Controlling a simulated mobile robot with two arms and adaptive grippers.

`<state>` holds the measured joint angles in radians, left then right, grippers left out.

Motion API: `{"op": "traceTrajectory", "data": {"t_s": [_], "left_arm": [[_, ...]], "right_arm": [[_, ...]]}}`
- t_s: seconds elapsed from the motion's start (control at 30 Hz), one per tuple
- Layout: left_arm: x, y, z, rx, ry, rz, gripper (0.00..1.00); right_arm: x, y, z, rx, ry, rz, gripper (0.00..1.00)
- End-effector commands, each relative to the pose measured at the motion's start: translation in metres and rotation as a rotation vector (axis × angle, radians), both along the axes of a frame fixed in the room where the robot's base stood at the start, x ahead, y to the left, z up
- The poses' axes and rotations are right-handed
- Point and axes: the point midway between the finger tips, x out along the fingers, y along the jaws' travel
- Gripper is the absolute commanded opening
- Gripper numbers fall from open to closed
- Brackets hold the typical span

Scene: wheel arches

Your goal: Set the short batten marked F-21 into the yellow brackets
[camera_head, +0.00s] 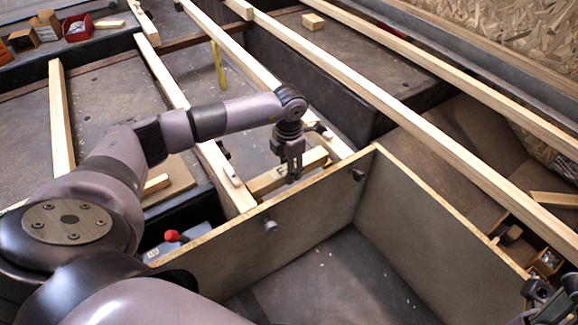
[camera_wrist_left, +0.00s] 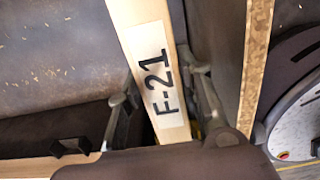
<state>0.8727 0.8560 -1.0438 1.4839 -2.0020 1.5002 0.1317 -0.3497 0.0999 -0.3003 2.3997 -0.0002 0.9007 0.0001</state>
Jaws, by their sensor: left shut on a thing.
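My left gripper (camera_head: 291,176) points down and is shut on the short pale batten (camera_head: 268,183) beyond the near edge of the panelled box. In the left wrist view the batten (camera_wrist_left: 137,22) runs from the top edge down between the two fingers (camera_wrist_left: 165,105), and its white label reads F-21. In the head view the batten lies crosswise between two long battens; I cannot tell whether its ends touch anything. A trace of yellow (camera_wrist_left: 196,131) shows beside the batten's lower end in the wrist view. A dark part at the lower right may be my right gripper (camera_head: 541,292).
A thin-walled box with upright panels (camera_head: 310,205) stands close in front of the left gripper. Long battens (camera_head: 390,105) cross the scene. A yellow strip (camera_head: 218,68) lies farther back. A red bin (camera_head: 77,28) and a small wood block (camera_head: 313,21) stand at the back.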

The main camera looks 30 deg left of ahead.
Motion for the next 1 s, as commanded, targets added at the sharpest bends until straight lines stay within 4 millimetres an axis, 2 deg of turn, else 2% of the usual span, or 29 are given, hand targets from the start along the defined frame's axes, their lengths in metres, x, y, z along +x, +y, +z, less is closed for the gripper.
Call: {"op": "traceTrajectory", "data": {"t_s": [0.97, 1.0], "left_arm": [[0.0007, -0.0008, -0.0016, 0.0, -0.001, -0.001, 0.0], [0.0007, -0.0008, -0.0016, 0.0, -0.001, -0.001, 0.35]], "right_arm": [[0.0001, 0.0, 0.0023, 0.0, 0.001, 0.0, 0.4], [0.0001, 0.0, 0.0023, 0.0, 0.001, 0.0, 0.4]]}}
